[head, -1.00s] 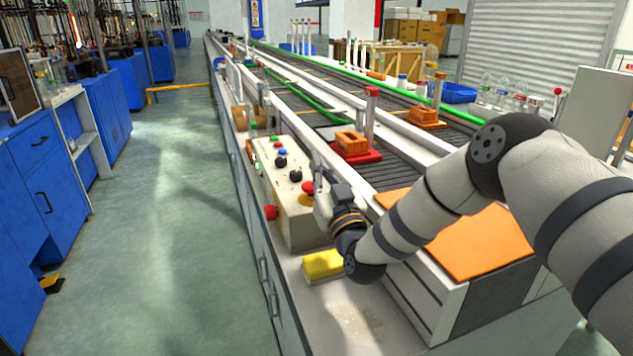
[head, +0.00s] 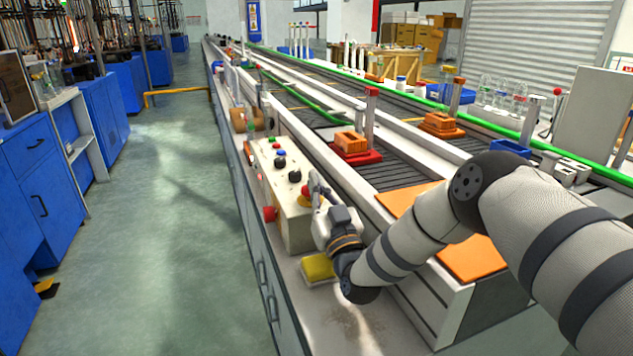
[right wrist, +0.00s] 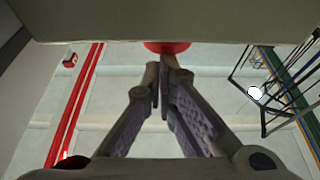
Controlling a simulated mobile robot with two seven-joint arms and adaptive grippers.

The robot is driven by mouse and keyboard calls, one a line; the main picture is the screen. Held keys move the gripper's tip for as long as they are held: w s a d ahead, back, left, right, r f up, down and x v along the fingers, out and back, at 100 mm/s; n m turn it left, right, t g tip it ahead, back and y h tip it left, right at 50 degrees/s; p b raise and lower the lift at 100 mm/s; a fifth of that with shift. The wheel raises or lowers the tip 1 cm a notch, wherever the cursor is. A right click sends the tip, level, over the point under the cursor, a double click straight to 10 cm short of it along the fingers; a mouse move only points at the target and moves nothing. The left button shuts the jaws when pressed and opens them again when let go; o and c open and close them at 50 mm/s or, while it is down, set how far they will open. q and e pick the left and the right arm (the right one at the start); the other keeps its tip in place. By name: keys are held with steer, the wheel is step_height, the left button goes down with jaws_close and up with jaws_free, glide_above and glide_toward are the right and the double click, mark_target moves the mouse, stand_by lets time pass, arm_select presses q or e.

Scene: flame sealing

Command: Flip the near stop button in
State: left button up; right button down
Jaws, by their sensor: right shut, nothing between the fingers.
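The grey control box (head: 288,222) stands on the bench's left edge. A red stop button (head: 305,190) on a yellow base sits on its top, partly hidden by my right gripper. Another red button (head: 270,214) sticks out from the box's left side. My right gripper (head: 315,182) is at the right end of the box, close by the top button. In the right wrist view its fingers (right wrist: 160,75) are shut and empty. A red button (right wrist: 167,47) shows just beyond the fingertips, at the edge of the box; I cannot tell which one or whether they touch. My left gripper is not in view.
A yellow sponge-like block (head: 318,267) lies on the bench beside my right wrist. An orange pad (head: 468,258) lies to the right, under my arm. Red fixtures (head: 357,158) stand on the conveyor behind the box.

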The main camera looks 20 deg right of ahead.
steer(key=shift+s+f+g, duration=0.1)
steer(key=shift+f+g, duration=0.2)
steer(key=shift+f, duration=0.65)
step_height(320, 180, up, 5)
steer(key=shift+r+p, duration=0.15)
steer(key=shift+p, duration=0.6)
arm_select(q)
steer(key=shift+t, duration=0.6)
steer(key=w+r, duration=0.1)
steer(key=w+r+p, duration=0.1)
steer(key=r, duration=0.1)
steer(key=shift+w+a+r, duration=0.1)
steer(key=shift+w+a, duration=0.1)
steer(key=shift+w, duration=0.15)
arm_select(e)
steer(key=v, duration=0.9)
steer(key=shift+s, duration=0.35)
